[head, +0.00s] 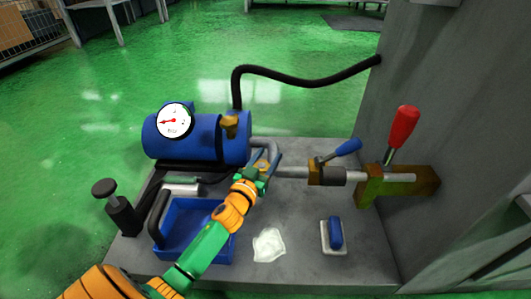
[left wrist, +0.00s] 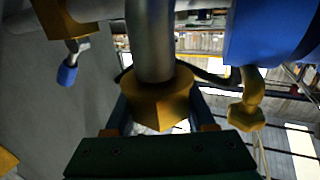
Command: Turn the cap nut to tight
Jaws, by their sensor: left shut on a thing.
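The cap nut (left wrist: 158,98) is a brass-coloured hexagonal piece at the end of a grey pipe (left wrist: 150,40) in the left wrist view. My left gripper (left wrist: 160,118) has one finger on each side of the nut and is shut on it. In the head view my left gripper (head: 264,174) is at the lower end of the bent grey pipe (head: 270,150), right of the blue cylinder (head: 160,138). There the fingers and wrist largely cover the nut. I cannot tell how tight the nut is. My right gripper is not in view.
The blue cylinder carries a white gauge (head: 173,120) and a brass fitting (head: 229,126). A grey shaft with a blue lever (head: 348,147) runs right, near a red-handled lever (head: 403,128).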

